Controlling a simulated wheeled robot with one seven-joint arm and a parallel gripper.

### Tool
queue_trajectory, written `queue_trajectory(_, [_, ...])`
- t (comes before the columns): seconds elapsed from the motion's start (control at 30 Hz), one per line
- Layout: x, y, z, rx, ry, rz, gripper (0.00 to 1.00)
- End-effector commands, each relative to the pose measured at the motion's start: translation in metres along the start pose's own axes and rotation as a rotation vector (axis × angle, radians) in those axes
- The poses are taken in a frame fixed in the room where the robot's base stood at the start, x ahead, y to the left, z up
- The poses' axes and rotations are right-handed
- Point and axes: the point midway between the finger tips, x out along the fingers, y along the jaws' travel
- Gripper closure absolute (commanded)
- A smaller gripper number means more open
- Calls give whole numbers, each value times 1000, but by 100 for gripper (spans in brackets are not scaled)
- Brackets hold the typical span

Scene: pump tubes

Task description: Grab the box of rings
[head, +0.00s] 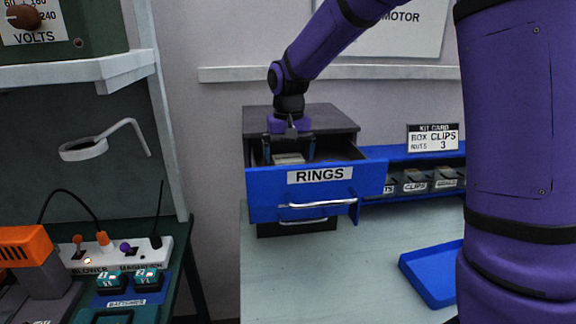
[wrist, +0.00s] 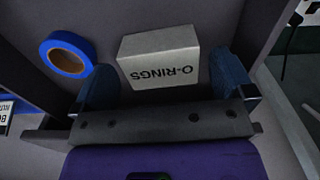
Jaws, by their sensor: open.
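A pale grey box printed "O-RINGS" (wrist: 150,60) lies in an open blue drawer labelled "RINGS" (head: 265,200). The box's top also shows in the head view (head: 289,159). My gripper (head: 289,151) points down into the drawer, over the box. In the wrist view my gripper (wrist: 163,64) is open, with one finger to each side of the box. A gap shows on the left, and the right finger is close to the box's edge. I cannot tell from these views how far below the fingertips the box lies.
A roll of blue tape (wrist: 52,45) is left of the box in the wrist view. The dark cabinet top (head: 335,118) is behind my gripper. Right of the drawer is a blue shelf (head: 395,150) with small labelled bins. A blue tray (head: 430,275) lies on the bench, whose middle is clear.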

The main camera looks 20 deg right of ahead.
Motion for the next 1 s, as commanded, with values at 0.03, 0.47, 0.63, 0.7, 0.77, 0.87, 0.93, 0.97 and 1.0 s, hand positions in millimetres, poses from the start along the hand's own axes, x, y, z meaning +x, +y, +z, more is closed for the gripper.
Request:
queue_trajectory(0.03, [7, 1, 2, 0, -3, 1, 0])
queue_trajectory(0.47, [25, 0, 0, 0, 1, 0, 0])
queue_trajectory(0.63, [25, 0, 1, 0, 1, 0, 37])
queue_trajectory(0.7, [25, 0, 1, 0, 1, 0, 44])
queue_trajectory(0.77, [25, 0, 1, 0, 1, 0, 44])
queue_trajectory(0.87, [25, 0, 1, 0, 1, 0, 44])
queue_trajectory(0.93, [24, 0, 0, 0, 1, 0, 44])
queue_trajectory(0.97, [23, 0, 0, 0, 1, 0, 44])
queue_trajectory(1.0, [21, 0, 0, 0, 2, 0, 44])
